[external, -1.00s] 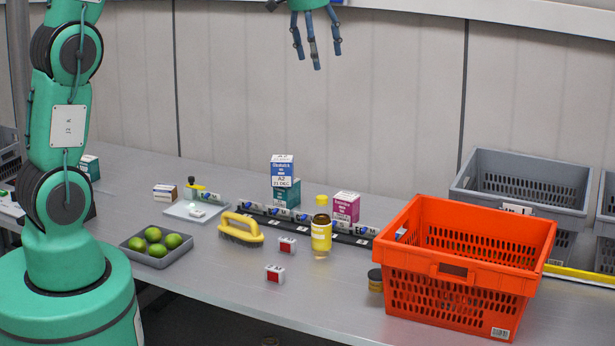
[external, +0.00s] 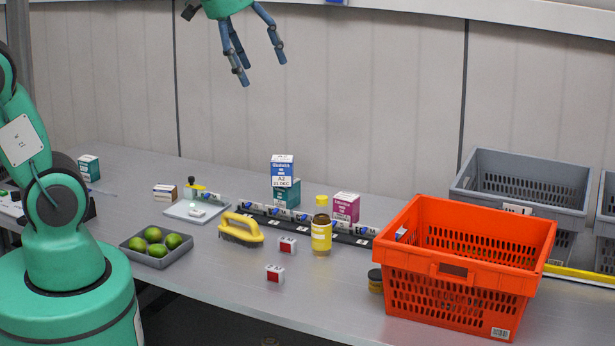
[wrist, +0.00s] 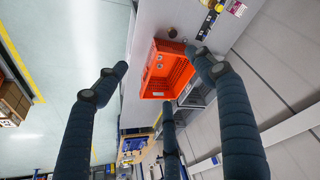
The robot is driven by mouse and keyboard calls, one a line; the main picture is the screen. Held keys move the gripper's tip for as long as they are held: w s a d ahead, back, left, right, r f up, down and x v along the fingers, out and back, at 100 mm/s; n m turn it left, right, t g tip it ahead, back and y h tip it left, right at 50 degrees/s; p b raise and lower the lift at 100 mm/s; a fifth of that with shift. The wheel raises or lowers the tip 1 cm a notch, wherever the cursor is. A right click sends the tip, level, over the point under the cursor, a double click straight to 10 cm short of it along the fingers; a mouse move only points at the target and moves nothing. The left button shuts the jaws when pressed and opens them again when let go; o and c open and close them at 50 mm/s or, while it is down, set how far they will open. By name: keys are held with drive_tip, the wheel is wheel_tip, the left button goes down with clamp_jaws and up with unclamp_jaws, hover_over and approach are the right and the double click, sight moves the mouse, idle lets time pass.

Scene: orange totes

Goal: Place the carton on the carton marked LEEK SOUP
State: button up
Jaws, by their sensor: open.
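A blue-and-white carton (external: 282,171) appears to stand on a teal carton (external: 287,194) near the back of the table. A magenta-and-white carton (external: 346,206) stands to their right. Another teal-and-white carton (external: 88,168) is at the far left, and a small low carton (external: 165,192) lies left of centre. I cannot read LEEK SOUP on any of them. My gripper (external: 260,68) is open and empty, high above the table, above and left of the stacked cartons. In the wrist view its fingers (wrist: 158,82) are spread with nothing between them.
An orange tote (external: 465,275) stands at the right, also visible in the wrist view (wrist: 165,70). A grey tote (external: 520,165) is behind it. A yellow-labelled bottle (external: 321,236), a yellow brush (external: 242,225) and a grey tray of limes (external: 170,257) stand in front of the cartons.

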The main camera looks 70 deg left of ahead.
drive_tip(key=s+d+f+m, duration=0.1)
drive_tip(key=s+d+f, duration=0.1)
drive_tip(key=s, duration=0.2)
drive_tip(key=s+d+f, duration=0.2)
drive_tip(key=s, duration=0.3)
drive_tip(key=s+d+f+m+t, duration=0.1)
drive_tip(key=s+d, duration=0.2)
drive_tip(key=s, duration=0.1)
drive_tip(key=shift+s+f+m+h, duration=0.15)
drive_tip(key=shift+f+m+h, duration=0.15)
drive_tip(key=shift+f+h, duration=0.1)
wheel_tip(320, 180, down, 14)
drive_tip(key=b, duration=1.3)
drive_tip(key=shift+r+b, duration=0.2)
drive_tip(key=shift+b, duration=0.1)
